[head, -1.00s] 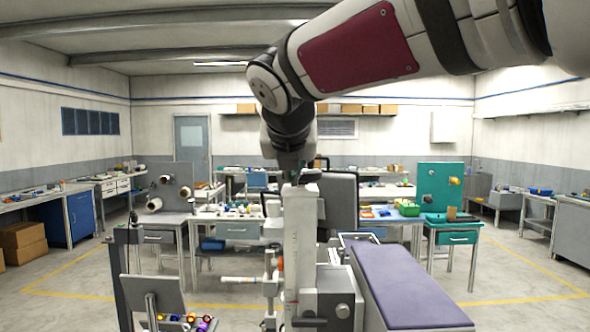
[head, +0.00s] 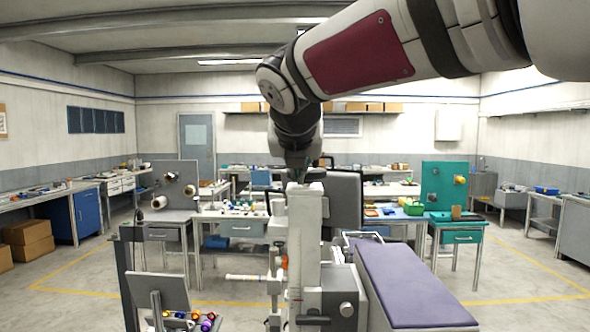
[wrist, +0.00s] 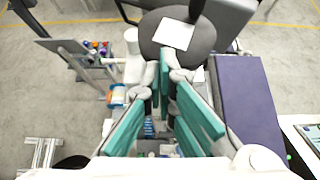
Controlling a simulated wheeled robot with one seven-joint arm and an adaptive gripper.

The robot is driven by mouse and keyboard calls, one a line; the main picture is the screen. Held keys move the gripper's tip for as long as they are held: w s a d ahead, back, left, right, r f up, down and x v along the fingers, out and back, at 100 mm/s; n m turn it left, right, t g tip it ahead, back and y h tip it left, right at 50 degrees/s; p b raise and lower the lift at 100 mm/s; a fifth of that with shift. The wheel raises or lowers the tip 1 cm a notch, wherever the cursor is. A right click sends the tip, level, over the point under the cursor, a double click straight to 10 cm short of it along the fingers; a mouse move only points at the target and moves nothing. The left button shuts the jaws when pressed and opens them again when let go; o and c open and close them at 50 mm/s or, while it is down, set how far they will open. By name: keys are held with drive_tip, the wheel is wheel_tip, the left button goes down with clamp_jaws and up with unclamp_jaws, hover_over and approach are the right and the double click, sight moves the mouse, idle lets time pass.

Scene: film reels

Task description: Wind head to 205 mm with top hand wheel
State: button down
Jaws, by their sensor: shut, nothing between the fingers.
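A tall white column (head: 306,235) of the machine stands in the middle of the head view, with a grey box and round knob (head: 345,309) at its lower right. A small head assembly (head: 277,286) sits on its left side; its scale reading is too small to make out. My gripper (head: 299,178) is at the column's top in the head view, its fingers barely visible. In the wrist view my gripper (wrist: 167,77) has its teal fingers together, empty, near a dark rounded shape with a white square (wrist: 175,33). I cannot pick out the top hand wheel for certain.
A purple padded bench (head: 412,285) lies close right of the column. A dark panel (head: 346,200) stands just behind it. A tilted grey rack with coloured rolls (head: 188,320) is at the front left. Workbenches line the back; open floor (head: 515,270) lies to the right.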

sight(315, 174)
drive_tip(key=shift+d, duration=0.1)
drive_tip(key=shift+d, duration=0.65)
drive_tip(key=shift+d+p, duration=0.1)
drive_tip(key=shift+p, duration=0.2)
drive_tip(key=shift+w+d, duration=0.1)
drive_tip(key=shift+d, duration=0.5)
drive_tip(key=shift+w+d, duration=0.1)
drive_tip(key=shift+w+d+p, duration=0.3)
drive_tip(key=shift+w+d, duration=0.05)
drive_tip(key=shift+d, duration=0.15)
drive_tip(key=shift+a+f, duration=0.15)
drive_tip(key=shift+a, duration=0.05)
drive_tip(key=shift+s, duration=0.1)
